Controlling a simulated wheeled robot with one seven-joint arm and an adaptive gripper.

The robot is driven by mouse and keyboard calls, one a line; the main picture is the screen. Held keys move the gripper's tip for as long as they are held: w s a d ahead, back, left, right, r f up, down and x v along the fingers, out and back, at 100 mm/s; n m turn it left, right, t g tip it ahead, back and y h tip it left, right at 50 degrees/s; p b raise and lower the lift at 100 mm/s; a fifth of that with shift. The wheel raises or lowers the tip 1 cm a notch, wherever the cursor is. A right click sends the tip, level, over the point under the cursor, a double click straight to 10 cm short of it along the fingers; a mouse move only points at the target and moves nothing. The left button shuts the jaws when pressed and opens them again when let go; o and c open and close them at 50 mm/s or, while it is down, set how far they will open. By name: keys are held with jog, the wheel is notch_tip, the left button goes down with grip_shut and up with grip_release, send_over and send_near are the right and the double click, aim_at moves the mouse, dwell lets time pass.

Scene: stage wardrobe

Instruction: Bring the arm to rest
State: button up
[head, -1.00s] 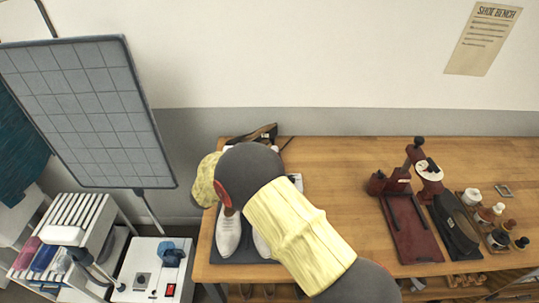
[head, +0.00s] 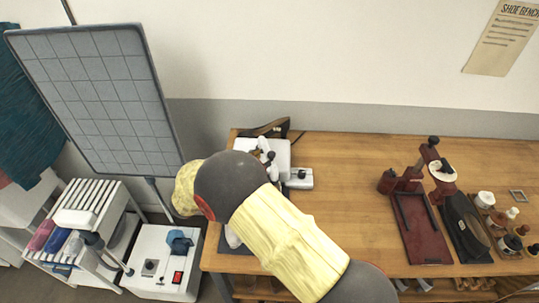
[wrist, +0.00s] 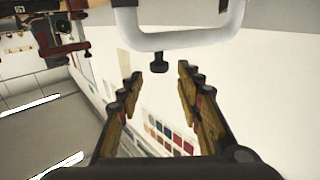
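My arm, in a yellow sleeve with dark joints, reaches over the left end of the wooden bench (head: 340,190) in the head view. My gripper is hidden behind the arm there. In the wrist view my gripper (wrist: 158,85) is open, its two fingers well apart with nothing between them. The wrist view looks past the fingers at a pale wall with a chart of colour swatches (wrist: 170,136). A white shoe (head: 233,238) on a dark mat is mostly covered by my arm.
A white device (head: 300,178) stands at the bench's back left. A dark red press (head: 418,225) and a tray of bottles (head: 510,235) stand to the right. A gridded panel (head: 95,95), a slatted cart (head: 85,205) and a white box (head: 160,265) are at left. The bench's middle is clear.

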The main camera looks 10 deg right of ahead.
jog(key=shift+v, duration=0.95)
jog(key=shift+w+r, duration=0.1)
jog(key=w+r+n+t+y, duration=0.3)
jog(key=w+r+t+y, duration=0.2)
jog(key=w+r+y, duration=0.5)
jog(key=s+a+r+n+t+y, duration=0.1)
jog(key=s+r+n+y, duration=0.15)
jog(key=r, duration=0.35)
jog(key=s+a+r+n+y, duration=0.1)
jog(key=r+n+y, duration=0.1)
jog(key=r+y, duration=0.35)
jog(key=s+d+f+n+g, duration=0.1)
jog(key=s+d+f+g, duration=0.1)
jog(key=s, duration=1)
jog(key=s+d+f+n+g+h, duration=0.1)
jog(key=s+d, duration=0.5)
jog(key=s, duration=0.7)
jog(key=s+d+f+n+g+h, duration=0.1)
jog(key=s+d+f+n+g, duration=0.2)
jog(key=s, duration=1)
jog(key=d+f+g, duration=0.1)
jog(key=d+g, duration=0.1)
jog(key=shift+g, duration=0.3)
